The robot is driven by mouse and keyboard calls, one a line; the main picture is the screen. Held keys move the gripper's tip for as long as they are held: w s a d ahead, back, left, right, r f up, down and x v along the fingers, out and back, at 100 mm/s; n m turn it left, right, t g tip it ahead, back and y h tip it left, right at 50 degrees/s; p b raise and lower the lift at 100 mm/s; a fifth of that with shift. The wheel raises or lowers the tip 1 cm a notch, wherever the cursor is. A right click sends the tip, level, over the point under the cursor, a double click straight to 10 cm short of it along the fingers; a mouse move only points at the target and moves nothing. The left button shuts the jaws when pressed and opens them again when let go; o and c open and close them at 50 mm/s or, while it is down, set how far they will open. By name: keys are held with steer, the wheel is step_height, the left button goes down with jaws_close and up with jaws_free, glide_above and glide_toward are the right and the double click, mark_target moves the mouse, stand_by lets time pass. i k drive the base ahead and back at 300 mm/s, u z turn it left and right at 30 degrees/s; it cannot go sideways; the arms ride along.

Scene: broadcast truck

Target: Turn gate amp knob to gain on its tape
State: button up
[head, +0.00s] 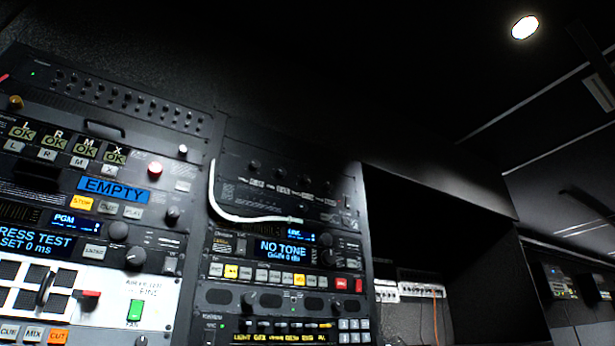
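My gripper is not in view. No label that I can read as "gate amp" shows in the head view, so I cannot tell which knob is meant. A black rack unit (235,160) in the right rack has a row of small dark knobs (281,172) with small pale labels (281,189) below, too small to read. Under it, a blue display (282,250) reads "NO TONE" with a gain line that looks like 0 dB. A round dark knob (326,240) sits right of this display.
A white cable (252,218) loops across the right rack's front. A dark open bay (470,250) lies to the right.

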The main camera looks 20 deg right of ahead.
mark_target(305, 181)
steer(key=u, duration=0.75)
steer(key=i, duration=0.65)
steer(key=z, duration=0.65)
